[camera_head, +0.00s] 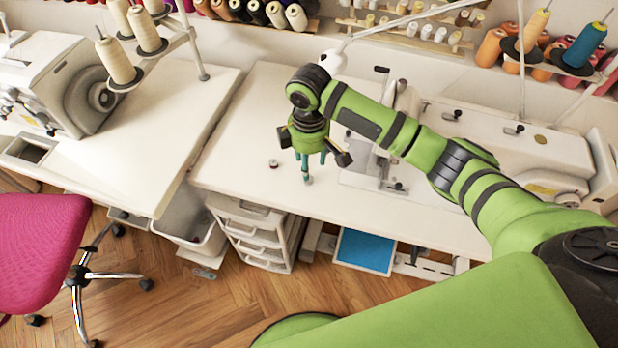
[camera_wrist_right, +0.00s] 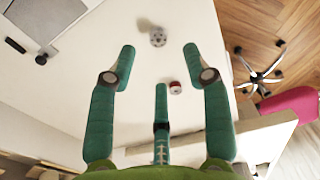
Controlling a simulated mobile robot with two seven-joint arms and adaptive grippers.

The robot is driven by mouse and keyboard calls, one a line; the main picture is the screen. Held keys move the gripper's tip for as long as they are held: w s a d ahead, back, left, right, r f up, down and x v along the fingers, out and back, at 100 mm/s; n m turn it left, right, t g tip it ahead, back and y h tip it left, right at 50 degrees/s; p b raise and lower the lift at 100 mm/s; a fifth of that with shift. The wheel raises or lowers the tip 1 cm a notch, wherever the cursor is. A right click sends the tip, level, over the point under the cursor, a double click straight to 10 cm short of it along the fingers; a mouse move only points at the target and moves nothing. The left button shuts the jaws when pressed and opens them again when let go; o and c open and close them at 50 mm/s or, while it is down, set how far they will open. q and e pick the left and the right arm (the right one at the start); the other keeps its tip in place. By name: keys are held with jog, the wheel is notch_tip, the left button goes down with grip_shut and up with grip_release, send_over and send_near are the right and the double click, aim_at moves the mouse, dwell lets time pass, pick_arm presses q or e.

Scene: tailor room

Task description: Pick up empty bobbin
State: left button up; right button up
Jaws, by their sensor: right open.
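The empty bobbin (camera_wrist_right: 157,39) is a small grey disc with holes, lying on the white table top. In the wrist view it sits just past the tips of the two upper fingers and nearly centred between them, apart from them. In the head view it shows only faintly (camera_head: 308,181) at the fingertips. My right gripper (camera_head: 308,164) points down over the table. Its three green fingers (camera_wrist_right: 160,64) are spread open with nothing between them. My left gripper is out of view.
A bobbin with red thread (camera_wrist_right: 176,88) lies close to the lower finger; it also shows in the head view (camera_head: 273,163). A sewing machine (camera_head: 500,150) stands to the right. The table's front edge is near; drawers (camera_head: 262,235) and a pink chair (camera_head: 40,235) are beyond it.

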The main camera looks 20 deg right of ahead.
notch_tip(320, 180, down, 7)
jog(key=shift+w+r+p, duration=0.15)
jog(key=shift+p, duration=0.4)
jog(key=c, duration=0.8)
